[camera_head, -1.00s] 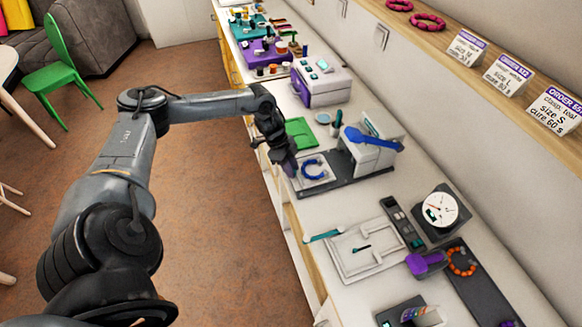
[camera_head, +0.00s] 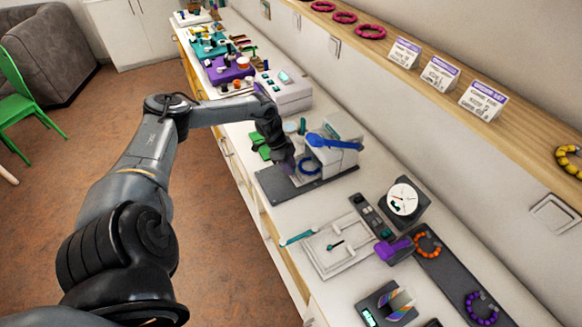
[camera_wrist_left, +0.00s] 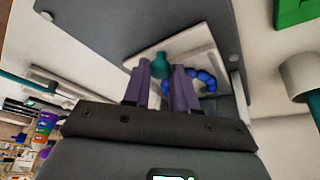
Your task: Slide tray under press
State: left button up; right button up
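The press (camera_head: 345,158), a white block with a blue lever (camera_head: 330,139), stands on a dark base plate (camera_head: 283,187) on the counter. The pale tray (camera_head: 299,177) carries a blue bead bracelet (camera_head: 309,167) and sits on the plate close against the press's left side, partly hidden by my gripper. My left gripper (camera_head: 289,168) is at the tray's outer edge. In the left wrist view, its purple fingers (camera_wrist_left: 160,78) stand on either side of the tray's teal knob (camera_wrist_left: 160,64) and look closed on it. My right gripper is not in view.
A green block (camera_head: 261,144) lies just behind the plate, and a white box (camera_head: 285,92) is farther back. In front are a white framed board (camera_head: 335,246), a dial scale (camera_head: 402,200) and a purple-handled tool (camera_head: 390,249). A shelf with cards runs along the wall.

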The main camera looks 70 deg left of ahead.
pick_arm(q)
jog(key=o, duration=0.4)
jog(key=shift+w, duration=0.25)
jog(key=shift+s, duration=0.1)
jog(key=shift+p+v, duration=0.8)
jog(key=shift+v, duration=4.55)
